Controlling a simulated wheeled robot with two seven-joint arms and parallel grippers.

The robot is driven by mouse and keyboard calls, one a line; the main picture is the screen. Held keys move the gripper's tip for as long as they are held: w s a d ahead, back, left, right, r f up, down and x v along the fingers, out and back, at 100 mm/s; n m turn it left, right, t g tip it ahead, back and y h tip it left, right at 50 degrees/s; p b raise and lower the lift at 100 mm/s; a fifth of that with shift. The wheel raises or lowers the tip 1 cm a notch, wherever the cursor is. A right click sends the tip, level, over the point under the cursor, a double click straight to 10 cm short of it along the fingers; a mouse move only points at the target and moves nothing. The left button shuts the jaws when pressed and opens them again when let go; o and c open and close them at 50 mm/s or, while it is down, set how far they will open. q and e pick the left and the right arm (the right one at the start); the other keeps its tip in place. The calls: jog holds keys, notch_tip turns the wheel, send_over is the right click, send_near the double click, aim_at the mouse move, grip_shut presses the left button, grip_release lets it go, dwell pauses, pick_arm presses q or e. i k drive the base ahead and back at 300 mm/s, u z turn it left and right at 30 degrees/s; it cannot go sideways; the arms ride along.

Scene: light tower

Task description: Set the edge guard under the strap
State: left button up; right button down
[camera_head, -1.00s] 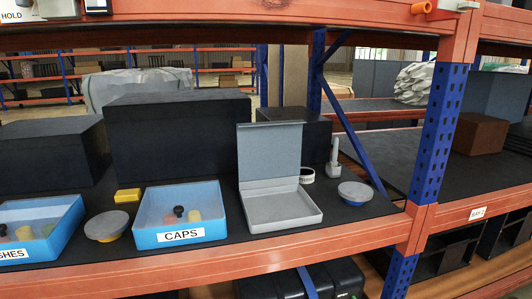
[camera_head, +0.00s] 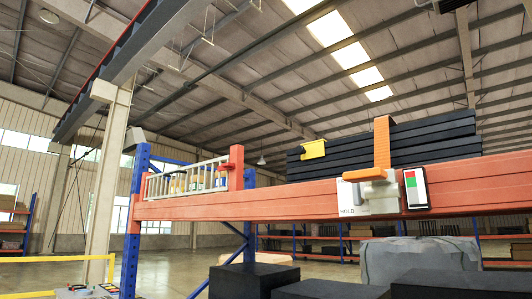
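A flat-topped stack of black panels (camera_head: 440,140) lies on the upper shelf. An orange strap-like band (camera_head: 382,143) comes down in front of the stack to a pale grey fitting (camera_head: 372,192) on the orange beam; it bends near the stack's top. A small yellow angled piece (camera_head: 313,149), possibly the edge guard, sits at the stack's upper left edge, apart from the band. I cannot tell whether anything lies beneath the band. Neither of my grippers is in view.
The orange beam (camera_head: 260,205) runs across the view. It carries a HOLD label (camera_head: 351,198) and a dark panel with red and green patches (camera_head: 415,188). A pale railing (camera_head: 185,180) stands at its left end. Dark boxes (camera_head: 255,280) show below.

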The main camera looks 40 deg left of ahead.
aim_at(310, 151)
jog(key=u, duration=0.9)
jog(key=k, duration=0.4)
jog(key=u, duration=0.1)
jog(key=i, duration=0.45)
